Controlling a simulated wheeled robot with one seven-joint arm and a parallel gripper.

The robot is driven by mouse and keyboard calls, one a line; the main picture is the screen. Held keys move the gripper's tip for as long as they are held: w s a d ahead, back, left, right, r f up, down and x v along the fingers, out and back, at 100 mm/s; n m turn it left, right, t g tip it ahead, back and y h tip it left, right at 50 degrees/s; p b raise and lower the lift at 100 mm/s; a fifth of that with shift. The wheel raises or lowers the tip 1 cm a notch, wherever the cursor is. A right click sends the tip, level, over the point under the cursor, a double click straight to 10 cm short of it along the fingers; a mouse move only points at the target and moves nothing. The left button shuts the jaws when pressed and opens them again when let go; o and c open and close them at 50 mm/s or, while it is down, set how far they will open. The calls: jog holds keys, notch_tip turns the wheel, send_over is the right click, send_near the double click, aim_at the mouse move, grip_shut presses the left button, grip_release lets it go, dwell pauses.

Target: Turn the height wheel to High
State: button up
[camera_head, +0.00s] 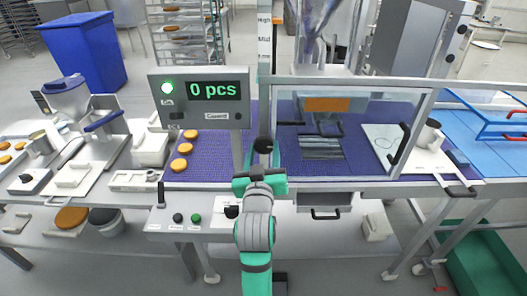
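A pale upright scale post (264,60) stands at the middle, marked "High" near the top and "Mid" below it. A small orange mark (278,20) sits beside the post at about the "High" label. A round black knob (263,145), which looks like the height wheel, is low on the post above the belt. My gripper (260,178) is just below and in front of the knob, seen from behind. Its fingertips are hidden, so I cannot tell whether it is open or touches the wheel.
A display (198,98) reading "0 pcs" stands left of the post. A clear framed guard (350,125) is close on the right. Round orange-brown pieces (182,149) lie on the purple belt (213,160). A button panel (188,219) and a drawer (324,205) are along the front.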

jog(key=shift+m, duration=0.4)
jog(key=o, duration=1.1)
jog(key=shift+c, duration=0.2)
jog(key=shift+s, duration=0.15)
